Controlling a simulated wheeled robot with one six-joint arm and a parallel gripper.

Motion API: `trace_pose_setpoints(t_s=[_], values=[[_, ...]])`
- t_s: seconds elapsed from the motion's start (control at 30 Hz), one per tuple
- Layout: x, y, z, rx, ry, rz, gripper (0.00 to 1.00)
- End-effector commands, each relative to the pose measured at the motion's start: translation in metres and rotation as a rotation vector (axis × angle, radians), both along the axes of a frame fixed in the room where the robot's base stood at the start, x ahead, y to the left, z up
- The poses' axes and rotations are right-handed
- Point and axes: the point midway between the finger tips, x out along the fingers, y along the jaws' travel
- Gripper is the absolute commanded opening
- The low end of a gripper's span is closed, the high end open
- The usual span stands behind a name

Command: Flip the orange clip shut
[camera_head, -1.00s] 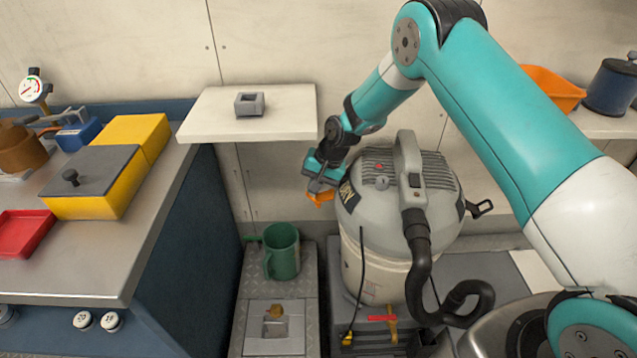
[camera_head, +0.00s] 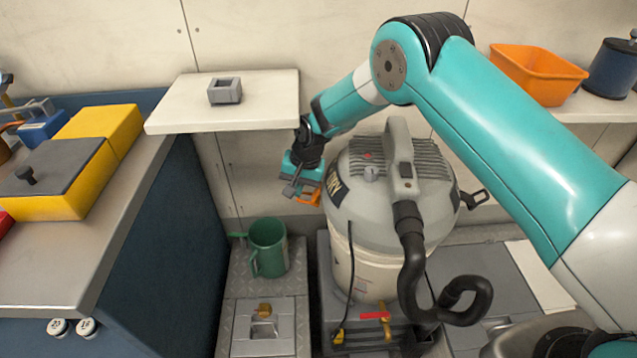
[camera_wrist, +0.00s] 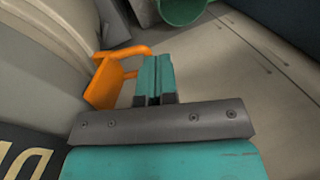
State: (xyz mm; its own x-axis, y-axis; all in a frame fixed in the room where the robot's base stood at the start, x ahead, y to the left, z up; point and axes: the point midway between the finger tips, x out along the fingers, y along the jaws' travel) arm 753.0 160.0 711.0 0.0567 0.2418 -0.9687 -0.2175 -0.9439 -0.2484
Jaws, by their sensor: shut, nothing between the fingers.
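The orange clip (camera_head: 311,198) is on the left side of the grey and cream vacuum canister (camera_head: 392,185), just under its lid edge. In the wrist view, the orange clip (camera_wrist: 103,84) shows a flat plate against the canister and a loop standing out from it. My gripper (camera_head: 290,191) is beside the clip, on its left in the head view. In the wrist view, my gripper's teal fingers (camera_wrist: 153,68) are shut together with nothing between them, right of the plate. The loop reaches toward the left finger and is partly hidden; I cannot tell if they touch.
A white shelf (camera_head: 185,110) with a grey square block (camera_head: 224,90) is above and left of my gripper. A green mug (camera_head: 268,248) stands on the floor plate below. The canister's black hose (camera_head: 412,270) hangs in front. A counter is at left.

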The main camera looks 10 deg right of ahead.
Motion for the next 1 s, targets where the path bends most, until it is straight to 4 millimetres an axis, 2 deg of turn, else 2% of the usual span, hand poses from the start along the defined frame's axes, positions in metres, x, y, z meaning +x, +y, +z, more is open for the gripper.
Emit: trace_pose_setpoints(t_s=[0.07, 0.37, 0.7, 1.0], values=[[-0.004, 0.014, -0.006, -0.045, 0.009, 0.020, 0.00], [-0.002, 0.009, -0.001, -0.038, 0.010, 0.013, 0.00], [-0.002, 0.009, 0.014, -0.037, 0.008, 0.012, 0.00], [-0.002, 0.009, 0.015, -0.036, 0.008, 0.012, 0.00]])
